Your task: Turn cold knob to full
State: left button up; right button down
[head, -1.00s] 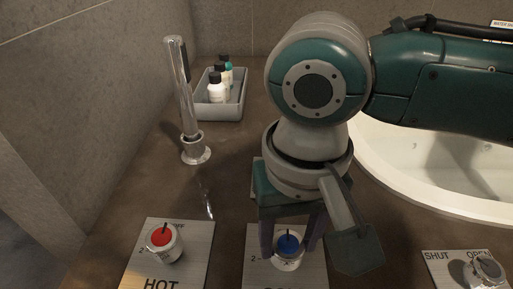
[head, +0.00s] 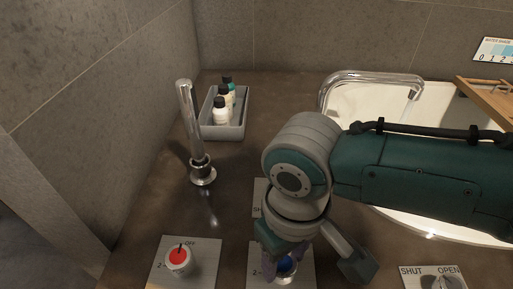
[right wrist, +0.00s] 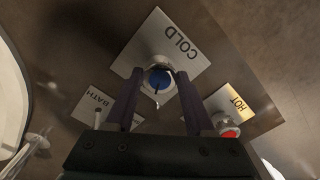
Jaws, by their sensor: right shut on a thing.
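The cold knob (head: 286,265) has a blue cap and sits on a pale plate at the bottom centre of the head view. It also shows in the right wrist view (right wrist: 159,80), on the plate marked COLD (right wrist: 172,45). My right gripper (head: 285,262) reaches down from above, with one finger on each side of the knob, and is shut on it. In the right wrist view a dark pointer mark stands near the knob's lower edge. The gripper partly hides the plate's markings in the head view. My left gripper is not in view.
The red-capped hot knob (head: 179,257) is to the left, on its own plate. A chrome spout (head: 190,130) and a grey tray (head: 222,131) with bottles stand behind. A SHUT/OPEN knob (head: 437,283) is at right. The white basin (head: 448,100) lies behind my right arm.

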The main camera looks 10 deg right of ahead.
jog(key=n+p, duration=0.1)
jog(key=n, duration=0.2)
jog(key=shift+r+n, duration=0.1)
jog(key=shift+n, duration=0.3)
jog(key=n, duration=0.2)
jog(key=shift+n+p, duration=0.35)
jog(key=shift+n, duration=0.05)
jog(key=n, duration=0.6)
jog(key=shift+c, duration=1.3)
grip_release()
jog(key=shift+p, duration=0.35)
